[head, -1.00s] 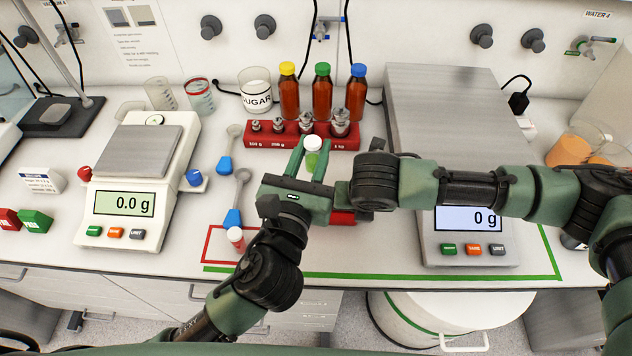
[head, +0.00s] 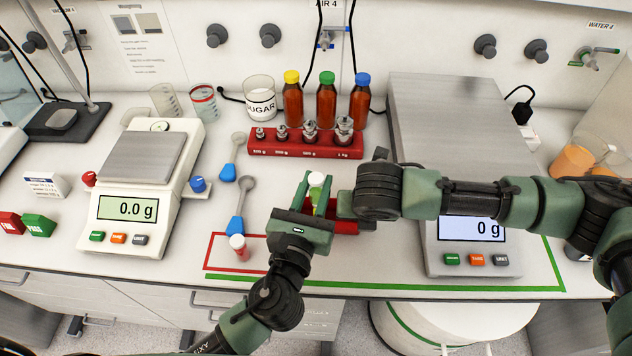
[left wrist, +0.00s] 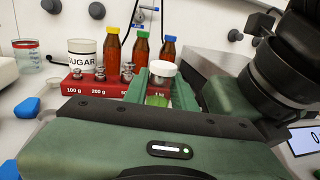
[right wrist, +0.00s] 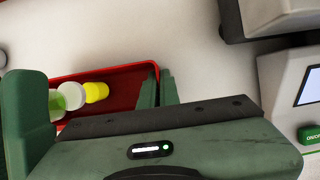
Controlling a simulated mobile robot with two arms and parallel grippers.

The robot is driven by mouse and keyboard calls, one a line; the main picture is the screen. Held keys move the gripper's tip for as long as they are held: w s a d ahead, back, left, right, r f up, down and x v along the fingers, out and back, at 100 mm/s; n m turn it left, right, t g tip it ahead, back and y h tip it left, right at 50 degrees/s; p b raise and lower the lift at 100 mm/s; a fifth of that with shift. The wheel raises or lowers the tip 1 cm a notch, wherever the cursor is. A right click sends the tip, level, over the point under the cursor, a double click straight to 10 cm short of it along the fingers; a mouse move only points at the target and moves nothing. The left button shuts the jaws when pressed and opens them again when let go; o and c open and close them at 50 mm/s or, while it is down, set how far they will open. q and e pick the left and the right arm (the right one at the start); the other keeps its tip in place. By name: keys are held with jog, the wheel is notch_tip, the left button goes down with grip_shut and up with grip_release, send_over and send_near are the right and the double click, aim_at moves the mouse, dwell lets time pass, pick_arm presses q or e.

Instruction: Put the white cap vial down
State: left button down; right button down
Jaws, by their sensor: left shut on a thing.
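The white cap vial (head: 316,180), with green contents, is held upright between the fingers of my left gripper (head: 314,192). It also shows in the left wrist view (left wrist: 162,69), in front of the red weight block. In the right wrist view, the vial (right wrist: 58,100) appears over or beside a red tray (right wrist: 122,80). The tray shows only partly in the head view (head: 345,227), behind my arms. My right gripper (right wrist: 160,88) has its fingers close together on the tray's wall. I cannot tell whether the vial's base touches anything.
A yellow item (right wrist: 96,92) is in the tray. A red and white vial (head: 238,243) stands at a red outlined rectangle. Two scales, the left one (head: 137,160) and right one (head: 450,120), flank the area. A weight block (head: 290,146) and several bottles stand behind.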

pick_arm(q)
jog(key=shift+f, duration=0.35)
jog(key=c, duration=1.4)
grip_release()
jog(key=shift+c, duration=0.2)
jog(key=shift+r, duration=0.75)
jog(key=s+a, duration=0.2)
jog(key=s, duration=1)
jog(key=shift+f, duration=0.15)
jog(key=shift+o, duration=0.3)
jog(key=shift+w+a, duration=0.1)
